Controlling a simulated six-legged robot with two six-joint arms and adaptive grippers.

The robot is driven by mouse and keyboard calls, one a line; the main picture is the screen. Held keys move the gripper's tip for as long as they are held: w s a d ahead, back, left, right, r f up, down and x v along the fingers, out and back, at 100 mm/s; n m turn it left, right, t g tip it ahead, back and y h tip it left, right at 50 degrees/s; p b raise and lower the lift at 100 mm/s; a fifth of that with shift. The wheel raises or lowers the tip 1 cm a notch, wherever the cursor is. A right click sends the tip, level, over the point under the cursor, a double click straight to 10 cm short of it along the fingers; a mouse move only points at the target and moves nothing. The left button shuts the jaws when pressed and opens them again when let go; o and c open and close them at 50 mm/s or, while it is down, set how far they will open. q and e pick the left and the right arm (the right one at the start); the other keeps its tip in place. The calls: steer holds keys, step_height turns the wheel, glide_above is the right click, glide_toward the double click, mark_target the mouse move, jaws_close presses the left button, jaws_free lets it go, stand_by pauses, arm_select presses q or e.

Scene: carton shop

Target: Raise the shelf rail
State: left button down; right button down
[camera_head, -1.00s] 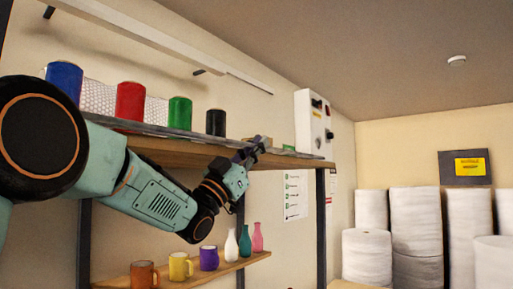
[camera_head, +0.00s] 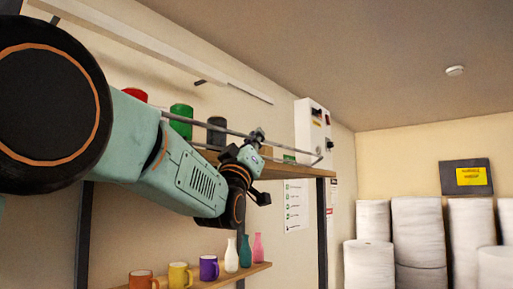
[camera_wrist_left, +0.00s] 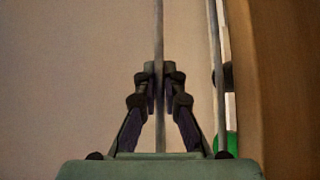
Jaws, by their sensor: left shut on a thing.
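The shelf rail (camera_head: 293,149) is a thin grey double rod along the front of the upper shelf (camera_head: 292,169). Its far end shows near the white wall box, slightly above the shelf board. My left gripper (camera_head: 257,136) is at the rail's front rod, around the middle of the part I see. In the left wrist view, the gripper (camera_wrist_left: 160,78) is shut on one rod (camera_wrist_left: 159,35), and the second rod (camera_wrist_left: 217,100) runs beside it, apart from the fingers. My left arm hides the rail's near end. My right gripper is not in view.
A red spool (camera_head: 134,95), a green spool (camera_head: 181,121) and a dark spool (camera_head: 216,131) stand on the upper shelf behind the rail. Several mugs and vases (camera_head: 231,255) stand on the lower shelf (camera_head: 255,267). White rolls (camera_head: 418,235) stand at the right.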

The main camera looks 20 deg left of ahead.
arm_select(q)
steer(key=n+y, duration=0.1)
steer(key=r+n+y, duration=0.1)
steer(key=n, duration=0.1)
steer(key=shift+a+y, duration=0.15)
steer(key=shift+y, duration=0.25)
steer(key=shift+w+a+r+n+g+y+p, duration=0.15)
steer(key=shift+n+g+y, duration=0.2)
steer(key=shift+n+y, duration=0.35)
steer(key=shift+a+r+n+g+y+p, duration=0.2)
steer(key=shift+n+g+y, duration=0.3)
steer(key=shift+n, duration=0.35)
steer(key=shift+w+a+r+n+g+y+p, duration=0.15)
steer(key=shift+n+g+y, duration=0.1)
steer(key=shift+n+y, duration=0.5)
steer(key=shift+s, duration=0.1)
steer(key=shift+f, duration=0.1)
